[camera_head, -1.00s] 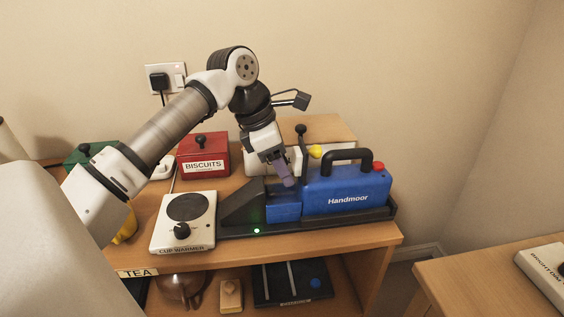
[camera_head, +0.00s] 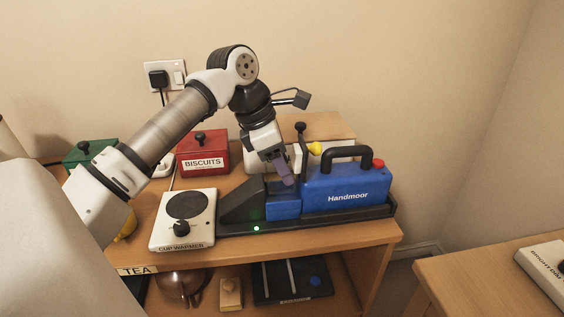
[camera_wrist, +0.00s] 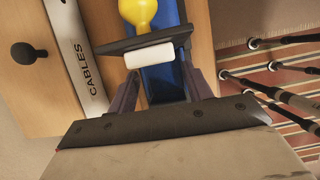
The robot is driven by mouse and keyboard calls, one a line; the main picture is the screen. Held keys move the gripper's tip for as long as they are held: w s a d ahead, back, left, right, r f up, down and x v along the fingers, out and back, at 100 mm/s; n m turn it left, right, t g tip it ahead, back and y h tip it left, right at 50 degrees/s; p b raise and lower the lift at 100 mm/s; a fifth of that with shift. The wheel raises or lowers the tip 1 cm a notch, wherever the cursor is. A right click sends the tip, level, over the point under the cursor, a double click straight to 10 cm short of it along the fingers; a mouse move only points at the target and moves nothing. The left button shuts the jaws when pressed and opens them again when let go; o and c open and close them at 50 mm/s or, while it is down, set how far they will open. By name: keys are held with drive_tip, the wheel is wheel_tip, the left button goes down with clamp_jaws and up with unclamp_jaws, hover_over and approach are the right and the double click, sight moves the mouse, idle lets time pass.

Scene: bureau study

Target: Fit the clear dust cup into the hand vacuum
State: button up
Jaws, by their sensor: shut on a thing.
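The blue hand vacuum (camera_head: 347,188), marked Handmoor, lies in a dark dock with a black handle and red button on top. A lower blue section (camera_head: 284,205) and a dark wedge-shaped nozzle (camera_head: 243,202) extend left. My gripper (camera_head: 287,180) points down just above the lower blue section. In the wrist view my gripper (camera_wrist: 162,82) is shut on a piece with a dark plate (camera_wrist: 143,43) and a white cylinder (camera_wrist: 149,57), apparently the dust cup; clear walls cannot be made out. A yellow knob (camera_wrist: 138,12) adjoins the plate and shows in the head view (camera_head: 315,149).
A cup warmer (camera_head: 185,221) stands left of the dock. The dock's right end is near the table edge. A second table (camera_head: 490,280) stands at right.

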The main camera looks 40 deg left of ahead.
drive_tip(key=shift+f+b, duration=1.15)
drive_tip(key=shift+f, duration=0.35)
idle(1.8)
drive_tip(key=o, duration=1.4)
drive_tip(key=shift+o, duration=0.2)
drive_tip(key=shift+r, duration=0.15)
wheel_tip(320, 180, up, 7)
drive_tip(key=p, duration=0.5)
drive_tip(key=shift+r, duration=0.15)
idle(0.3)
